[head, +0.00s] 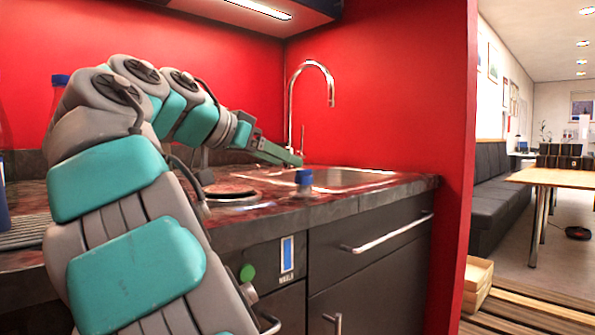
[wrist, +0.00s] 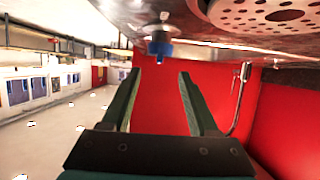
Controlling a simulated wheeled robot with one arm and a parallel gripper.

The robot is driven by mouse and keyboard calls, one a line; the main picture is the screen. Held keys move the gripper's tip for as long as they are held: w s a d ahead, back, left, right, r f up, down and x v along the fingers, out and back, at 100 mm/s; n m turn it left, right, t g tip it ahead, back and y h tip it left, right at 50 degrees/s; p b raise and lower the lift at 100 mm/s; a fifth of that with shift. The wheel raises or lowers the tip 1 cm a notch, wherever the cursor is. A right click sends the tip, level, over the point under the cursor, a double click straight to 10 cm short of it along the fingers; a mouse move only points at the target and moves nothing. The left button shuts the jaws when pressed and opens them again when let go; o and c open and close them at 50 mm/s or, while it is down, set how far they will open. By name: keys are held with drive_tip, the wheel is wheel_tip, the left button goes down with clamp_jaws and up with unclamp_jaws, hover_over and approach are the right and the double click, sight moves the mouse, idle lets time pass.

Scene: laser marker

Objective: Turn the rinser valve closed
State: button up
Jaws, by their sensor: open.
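The rinser valve, with a blue cap (head: 304,177), stands at the counter's front edge in the head view. In the wrist view its blue part (wrist: 158,49) with a metal fitting shows ahead of the gap between my fingers. My gripper (head: 294,160) is just behind and above the valve in the head view. In the wrist view my gripper (wrist: 158,76) has its two green fingers spread wide, with nothing between them. The valve looks apart from both fingertips. Its turn angle is too small to read.
A perforated round plate (wrist: 268,14) is beside the valve; a round plate (head: 232,193) shows on the counter. The sink (head: 350,179) and tall faucet (head: 290,100) are behind, against red walls. A drawer handle (head: 388,234) sticks out below the counter. Blue-capped bottles stand at left.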

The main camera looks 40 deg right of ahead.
sight(304, 170)
drive_tip(key=x, duration=0.7)
drive_tip(key=shift+f+b, duration=0.1)
drive_tip(key=shift+b, duration=0.2)
clamp_jaws()
